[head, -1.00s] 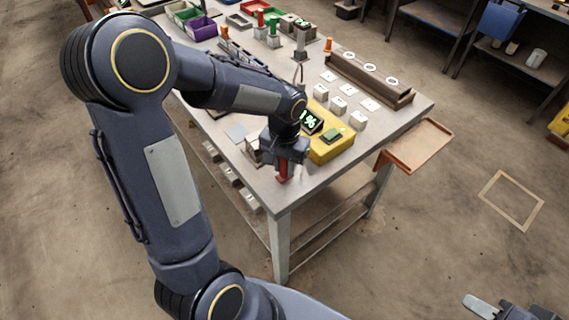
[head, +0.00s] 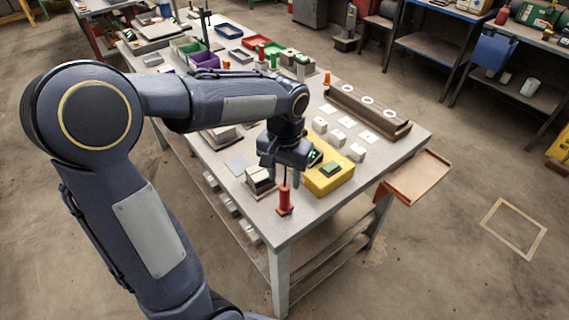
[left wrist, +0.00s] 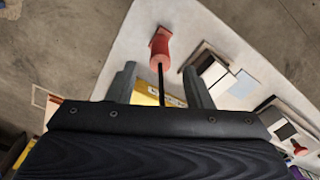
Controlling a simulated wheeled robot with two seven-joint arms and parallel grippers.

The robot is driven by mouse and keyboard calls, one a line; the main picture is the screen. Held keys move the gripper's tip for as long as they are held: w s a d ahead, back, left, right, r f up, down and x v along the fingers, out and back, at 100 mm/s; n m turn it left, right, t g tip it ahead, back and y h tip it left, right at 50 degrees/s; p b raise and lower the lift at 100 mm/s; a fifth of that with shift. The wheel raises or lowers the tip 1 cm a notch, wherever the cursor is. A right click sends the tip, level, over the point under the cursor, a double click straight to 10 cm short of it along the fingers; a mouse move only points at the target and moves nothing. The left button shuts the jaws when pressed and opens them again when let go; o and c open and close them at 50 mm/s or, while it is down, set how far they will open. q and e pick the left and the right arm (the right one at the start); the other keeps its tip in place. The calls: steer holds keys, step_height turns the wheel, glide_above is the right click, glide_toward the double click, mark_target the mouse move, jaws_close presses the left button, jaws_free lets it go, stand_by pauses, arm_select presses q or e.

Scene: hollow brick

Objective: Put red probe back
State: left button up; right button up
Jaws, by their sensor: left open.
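The red probe (head: 285,199) stands upright near the table's near corner, on a squarish red foot. A thin black rod or lead rises from its top. In the left wrist view the red probe (left wrist: 162,50) is beyond the fingertips, and the black line runs back between the fingers. My left gripper (head: 286,178) is open just above the red part, apart from it. In the left wrist view the open left gripper (left wrist: 157,82) has its fingers on either side of the black line. My right gripper is out of view.
A small stack of pale and dark blocks (head: 260,179) stands just left of the probe. White blocks and a brown rack (head: 368,110) are behind the meter. An orange tray (head: 415,177) juts from the table's right side. Bare tabletop (head: 305,213) lies right of the probe.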

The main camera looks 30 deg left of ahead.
arm_select(q)
step_height(320, 180, up, 3)
steer(key=shift+s+r, duration=0.1)
steer(key=s+d+t+h, duration=0.2)
steer(key=s, duration=0.6)
steer(key=s+d+n+t+h, duration=0.1)
steer(key=s+d+t, duration=0.1)
steer(key=s, duration=0.6)
steer(key=shift+s+f+t+h, duration=0.35)
steer(key=shift+t+h, duration=0.05)
steer(key=shift+t, duration=0.4)
